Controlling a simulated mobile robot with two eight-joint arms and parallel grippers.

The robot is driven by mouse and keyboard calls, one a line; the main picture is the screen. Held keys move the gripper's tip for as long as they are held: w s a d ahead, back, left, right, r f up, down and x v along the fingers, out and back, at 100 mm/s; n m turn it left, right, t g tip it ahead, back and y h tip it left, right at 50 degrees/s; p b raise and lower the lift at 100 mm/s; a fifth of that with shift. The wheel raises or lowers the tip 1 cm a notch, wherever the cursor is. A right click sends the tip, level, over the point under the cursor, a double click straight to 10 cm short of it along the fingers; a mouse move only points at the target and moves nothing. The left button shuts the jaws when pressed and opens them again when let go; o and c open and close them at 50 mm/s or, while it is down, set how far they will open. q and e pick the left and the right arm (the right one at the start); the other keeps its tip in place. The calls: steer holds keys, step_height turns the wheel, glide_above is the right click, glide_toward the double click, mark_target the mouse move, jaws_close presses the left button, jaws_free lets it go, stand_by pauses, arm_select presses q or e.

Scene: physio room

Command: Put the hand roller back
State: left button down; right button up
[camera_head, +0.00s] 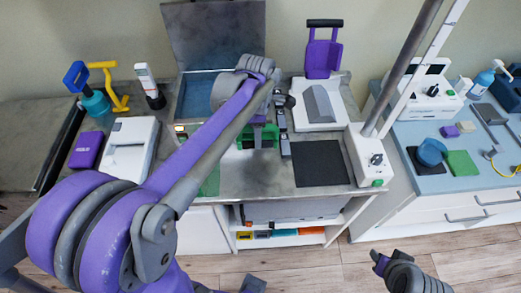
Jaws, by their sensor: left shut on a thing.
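My left arm reaches across the middle of the view, and its gripper (262,122) points down over the grey worktop (233,178). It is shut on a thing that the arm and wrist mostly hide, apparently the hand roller. A green piece (259,137) shows right at the fingertips. I cannot tell whether it is part of the held thing or a holder under it. Part of my right arm, with its gripper end (380,262), shows low at the right. Its fingers are not clear.
An open-lidded grey box (195,98) stands behind the gripper. A dark square mat (319,163) and a white box with a pole (366,158) lie to the right. A white device (129,150) and purple block (86,150) are left.

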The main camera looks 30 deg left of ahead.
arm_select(q)
step_height(320, 180, down, 6)
steer(key=shift+f, duration=0.25)
steer(key=shift+f+b, duration=0.25)
steer(key=shift+b, duration=0.05)
steer(key=shift+c, duration=1.8)
jaws_free()
steer(key=shift+r, duration=0.1)
